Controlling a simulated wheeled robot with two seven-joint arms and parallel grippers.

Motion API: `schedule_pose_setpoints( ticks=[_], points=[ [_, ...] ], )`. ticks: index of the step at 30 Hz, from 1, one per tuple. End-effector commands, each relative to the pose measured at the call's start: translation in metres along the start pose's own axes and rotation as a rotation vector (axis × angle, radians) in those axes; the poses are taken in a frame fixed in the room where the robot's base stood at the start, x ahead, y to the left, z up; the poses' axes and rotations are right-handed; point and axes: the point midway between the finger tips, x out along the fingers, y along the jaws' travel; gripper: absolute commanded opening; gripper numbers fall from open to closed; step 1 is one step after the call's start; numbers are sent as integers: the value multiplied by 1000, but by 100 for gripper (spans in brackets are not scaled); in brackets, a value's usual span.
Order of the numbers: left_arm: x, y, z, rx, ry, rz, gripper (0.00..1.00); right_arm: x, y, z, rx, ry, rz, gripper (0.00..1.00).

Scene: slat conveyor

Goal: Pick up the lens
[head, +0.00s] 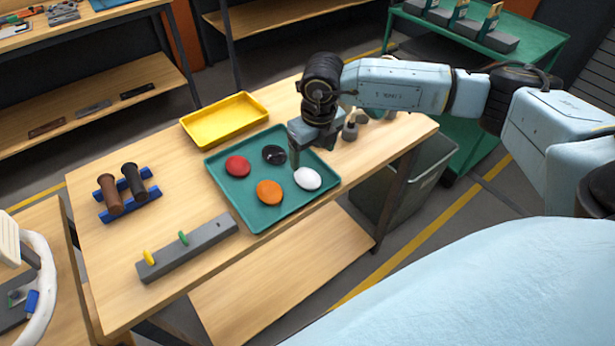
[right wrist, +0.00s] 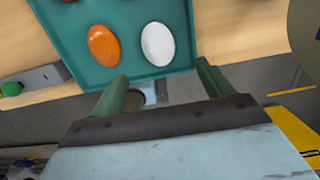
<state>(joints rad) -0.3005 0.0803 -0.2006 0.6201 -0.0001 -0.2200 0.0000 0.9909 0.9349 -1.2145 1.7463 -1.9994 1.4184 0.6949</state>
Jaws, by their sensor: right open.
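A teal tray (head: 256,222) on the wooden table holds a red (head: 238,166), a black (head: 274,155), an orange (head: 269,192) and a white (head: 308,179) rounded disc, all lying apart. I cannot tell which one is the lens. My right gripper (head: 295,158) points down over the tray's far right part, near the black and white discs. In the right wrist view its green fingers (right wrist: 164,88) are spread with nothing between them. There the white disc (right wrist: 158,44) and orange disc (right wrist: 103,46) lie beyond the fingertips. My left gripper is not in view.
A yellow tray (head: 226,119) stands behind the teal one. A blue rack (head: 129,207) with brown and black cylinders is at left. A grey bar (head: 188,248) with yellow and green pegs lies in front. Small grey objects (head: 350,131) stand right of the gripper.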

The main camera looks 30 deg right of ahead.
Motion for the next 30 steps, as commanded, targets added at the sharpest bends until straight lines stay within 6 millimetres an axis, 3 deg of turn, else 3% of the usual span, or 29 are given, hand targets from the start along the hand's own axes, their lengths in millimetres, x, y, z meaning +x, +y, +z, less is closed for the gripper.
schedule_pose_setpoints(
  ticks=[3,11,19,29,30],
  points=[
    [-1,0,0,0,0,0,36,21,1,0,-2,1,2,80],
    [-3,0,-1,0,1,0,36,41,2,1,-3,0,3,80],
    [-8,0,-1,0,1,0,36,79,3,4,-3,1,5,80],
    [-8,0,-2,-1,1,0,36,88,2,5,-4,-2,6,80],
    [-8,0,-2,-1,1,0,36,88,2,5,-4,-2,6,76]
  ],
)
